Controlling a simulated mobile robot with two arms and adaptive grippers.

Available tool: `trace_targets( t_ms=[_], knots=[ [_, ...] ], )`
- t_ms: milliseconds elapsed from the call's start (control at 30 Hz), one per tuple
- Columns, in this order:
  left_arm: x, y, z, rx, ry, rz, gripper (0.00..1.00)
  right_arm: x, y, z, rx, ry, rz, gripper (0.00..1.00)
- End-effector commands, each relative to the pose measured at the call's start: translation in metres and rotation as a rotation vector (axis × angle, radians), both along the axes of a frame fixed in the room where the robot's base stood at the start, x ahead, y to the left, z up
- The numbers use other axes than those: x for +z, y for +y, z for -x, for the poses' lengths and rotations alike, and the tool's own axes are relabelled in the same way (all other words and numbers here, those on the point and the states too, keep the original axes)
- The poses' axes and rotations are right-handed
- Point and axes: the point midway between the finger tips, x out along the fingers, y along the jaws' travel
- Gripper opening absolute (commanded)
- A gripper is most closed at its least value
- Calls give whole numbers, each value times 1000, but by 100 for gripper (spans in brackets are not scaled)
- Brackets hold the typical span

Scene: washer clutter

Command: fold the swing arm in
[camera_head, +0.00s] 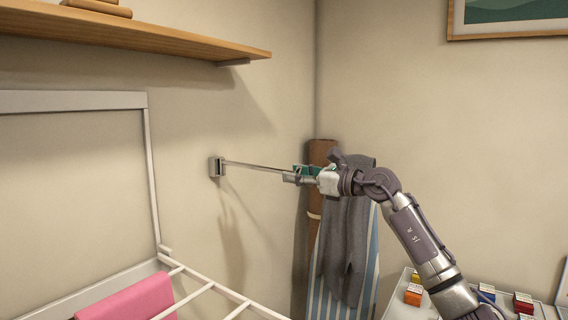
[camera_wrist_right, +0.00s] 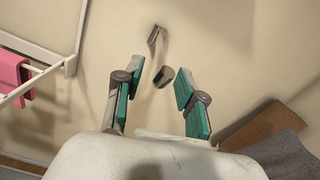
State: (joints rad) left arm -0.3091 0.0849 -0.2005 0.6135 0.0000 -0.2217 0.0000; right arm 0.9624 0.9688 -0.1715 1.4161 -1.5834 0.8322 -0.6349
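The swing arm (camera_head: 255,167) is a thin metal bar that sticks out to the right from a small bracket (camera_head: 217,167) on the wall. In the right wrist view the bar (camera_wrist_right: 157,58) runs from its bracket toward a rounded grey end (camera_wrist_right: 163,77). My right gripper (camera_head: 295,174) is at the outer end of the bar. In its wrist view the two green-padded fingers (camera_wrist_right: 156,88) stand apart, with the bar's end between or just beyond them; contact is not visible. My left gripper is not in view.
A white drying rack (camera_head: 150,180) with a pink towel (camera_head: 135,300) is at left, below a wooden shelf (camera_head: 150,35). Grey cloth (camera_head: 345,240) and a striped ironing board (camera_head: 368,270) stand in the corner. Small boxes (camera_head: 435,292) lie on a white surface at lower right.

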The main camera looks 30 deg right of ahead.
Motion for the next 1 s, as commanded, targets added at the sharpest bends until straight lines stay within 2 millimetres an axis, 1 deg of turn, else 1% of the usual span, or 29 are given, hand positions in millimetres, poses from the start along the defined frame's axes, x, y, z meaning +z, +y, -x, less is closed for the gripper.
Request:
trace_targets(
  t_ms=[33,100,200,367,600,667,833,867,1000],
  knots=[
    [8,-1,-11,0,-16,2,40,4,5,-9,3,-1,-2,39],
    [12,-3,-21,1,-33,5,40,3,8,-18,2,0,-3,39],
    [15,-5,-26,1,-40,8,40,2,12,-27,1,-1,-3,39],
    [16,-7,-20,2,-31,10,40,0,14,-34,0,0,0,39],
    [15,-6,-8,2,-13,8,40,-1,15,-34,0,0,0,39],
    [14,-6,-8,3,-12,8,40,-1,15,-34,0,0,0,31],
    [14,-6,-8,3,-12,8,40,-1,14,-34,0,0,0,3],
    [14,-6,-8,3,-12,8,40,-1,14,-34,0,0,0,0],
    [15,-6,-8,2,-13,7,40,-1,14,-34,0,0,0,0]
  ],
)
